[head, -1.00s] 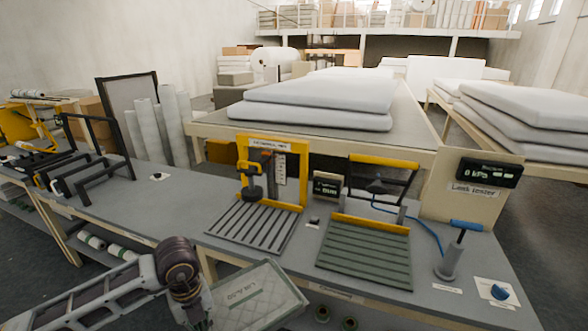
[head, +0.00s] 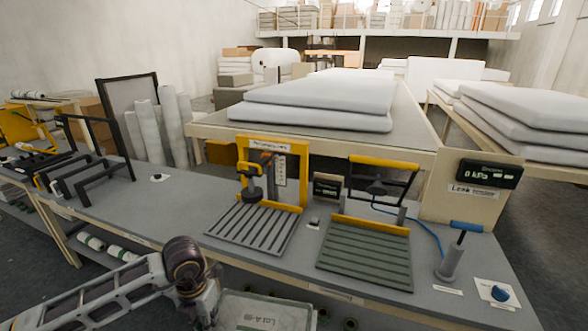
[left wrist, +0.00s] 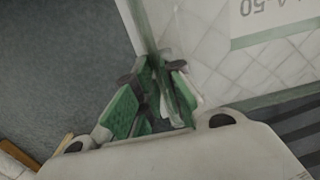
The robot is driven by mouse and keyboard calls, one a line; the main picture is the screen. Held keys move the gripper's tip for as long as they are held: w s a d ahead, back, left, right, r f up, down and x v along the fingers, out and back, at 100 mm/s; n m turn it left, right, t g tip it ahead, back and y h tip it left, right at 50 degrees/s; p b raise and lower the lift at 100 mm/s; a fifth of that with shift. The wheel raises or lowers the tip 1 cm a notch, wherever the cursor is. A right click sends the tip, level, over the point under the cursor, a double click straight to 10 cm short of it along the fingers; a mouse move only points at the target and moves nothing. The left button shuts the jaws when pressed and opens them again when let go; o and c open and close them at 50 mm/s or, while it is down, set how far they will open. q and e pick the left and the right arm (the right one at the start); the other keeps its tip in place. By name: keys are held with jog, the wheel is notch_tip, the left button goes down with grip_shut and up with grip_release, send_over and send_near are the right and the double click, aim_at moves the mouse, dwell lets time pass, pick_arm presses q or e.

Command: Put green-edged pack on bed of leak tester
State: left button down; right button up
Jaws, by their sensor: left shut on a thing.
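My left gripper (head: 213,308) is at the bottom of the head view, shut on the edge of the green-edged pack (head: 268,312). In the left wrist view the green-padded fingers (left wrist: 150,97) clamp the green edge of the white quilted pack (left wrist: 205,45), which carries a printed label. The pack is in front of the bench, and its lower part is cut off in the head view. The leak tester's green slatted bed (head: 365,262) is empty, beyond and to the right of the pack. Its yellow-and-black frame (head: 383,178) stands raised behind. My right gripper is not in view.
A second slatted plate (head: 250,228) with a yellow stand (head: 300,172) is left of the tester. A blue-handled pump (head: 455,250), a blue knob (head: 500,292) and a 0 kPa display (head: 488,173) are at right. Black racks (head: 95,175) stand at left.

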aim_at(217, 305)
pick_arm(q)
jog(key=m, duration=0.3)
jog(key=w+m, duration=0.1)
jog(key=shift+d+f+m, duration=0.1)
jog(key=shift+f+m, duration=0.2)
jog(key=m, duration=0.3)
jog(key=shift+w+f+m, duration=0.25)
jog(key=shift+w+m, duration=0.1)
jog(key=shift+m, duration=0.05)
jog(key=m, duration=0.3)
jog(key=w+m, duration=0.1)
jog(key=shift+d+f+m, duration=0.1)
jog(key=shift+f+m, duration=0.2)
jog(key=m, duration=0.3)
jog(key=shift+w+f+m, duration=0.25)
jog(key=shift+w+m, duration=0.1)
jog(key=shift+m, duration=0.05)
jog(key=m, duration=0.3)
jog(key=w+m, duration=0.1)
jog(key=shift+f+m, duration=0.3)
jog(key=shift+w+f+m, duration=0.2)
jog(key=shift+w+m, duration=0.2)
jog(key=shift+m, duration=1.65)
jog(key=shift+w+f+m, duration=0.25)
jog(key=shift+w+m, duration=0.2)
jog(key=shift+m, duration=1.65)
jog(key=shift+w+f+m, duration=0.2)
jog(key=shift+w+m, duration=0.2)
jog(key=shift+m, duration=1.65)
